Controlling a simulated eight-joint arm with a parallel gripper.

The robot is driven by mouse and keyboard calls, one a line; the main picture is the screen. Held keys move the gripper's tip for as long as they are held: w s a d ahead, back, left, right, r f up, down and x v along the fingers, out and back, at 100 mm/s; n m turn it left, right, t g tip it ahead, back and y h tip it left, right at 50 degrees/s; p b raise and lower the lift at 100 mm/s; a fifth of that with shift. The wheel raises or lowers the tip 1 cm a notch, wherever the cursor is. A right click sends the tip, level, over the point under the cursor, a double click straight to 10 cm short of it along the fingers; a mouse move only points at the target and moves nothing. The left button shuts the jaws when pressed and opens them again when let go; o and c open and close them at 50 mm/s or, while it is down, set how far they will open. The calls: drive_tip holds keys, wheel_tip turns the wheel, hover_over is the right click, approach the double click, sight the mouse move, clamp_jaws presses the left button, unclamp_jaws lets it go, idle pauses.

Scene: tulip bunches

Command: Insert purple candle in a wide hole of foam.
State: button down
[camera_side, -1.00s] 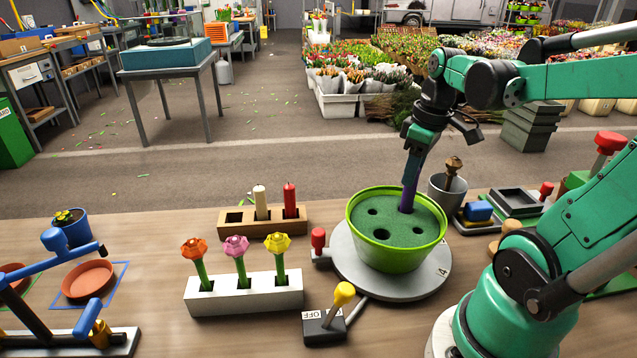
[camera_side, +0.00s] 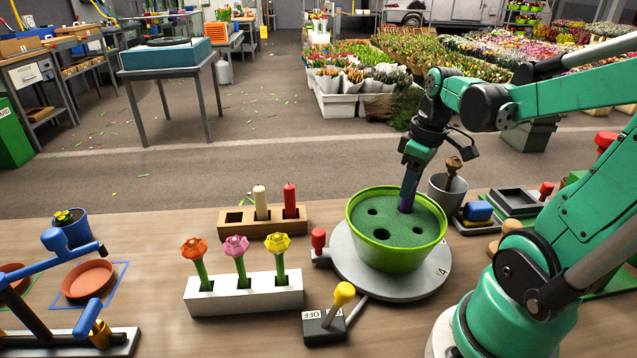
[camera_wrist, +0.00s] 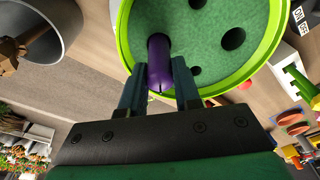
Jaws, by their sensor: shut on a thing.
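The purple candle (camera_side: 406,201) stands in the back-right hole of the green foam (camera_side: 425,222), its lower end hidden inside. The foam fills a lime-green pot (camera_side: 390,258). My gripper (camera_side: 409,184) is shut on the candle just above the foam. In the wrist view, the candle (camera_wrist: 159,72) sits between the fingertips (camera_wrist: 160,88) and runs into a dark hole. Other open holes show in the foam, one at the front clearly wider than its neighbours. How deep the candle sits cannot be told.
The pot stands on a grey turntable (camera_side: 345,262) with a red-knobbed handle (camera_side: 318,238). A grey bucket (camera_side: 440,200) is close behind right. A wooden rack (camera_side: 235,222) holds white and red candles. A white flower block (camera_side: 245,296) and a yellow-knobbed lever (camera_side: 343,293) are in front.

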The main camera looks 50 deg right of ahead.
drive_tip(key=c, duration=0.5)
unclamp_jaws()
drive_tip(key=shift+c, duration=0.2)
drive_tip(key=shift+s+r, duration=0.2)
drive_tip(key=shift+r, duration=1.2)
drive_tip(key=shift+s+r, duration=0.15)
drive_tip(key=shift+r, duration=1.2)
drive_tip(key=w+a, duration=0.1)
drive_tip(key=a, duration=0.1)
drive_tip(key=w+a+f+t, duration=0.1)
drive_tip(key=w+a, duration=0.1)
drive_tip(key=w+a+t+h, duration=0.1)
drive_tip(key=a, duration=0.1)
drive_tip(key=shift+w+a+f, duration=0.15)
drive_tip(key=shift+w+f, duration=0.05)
drive_tip(key=shift+f, duration=0.2)
drive_tip(key=w+a+f+t+y, duration=0.1)
drive_tip(key=w+a+t, duration=0.1)
drive_tip(key=a, duration=0.6)
drive_tip(key=shift+w+a+f+m+t, duration=0.15)
drive_tip(key=shift+w+a+m+t, duration=0.25)
drive_tip(key=shift+t, duration=0.5)
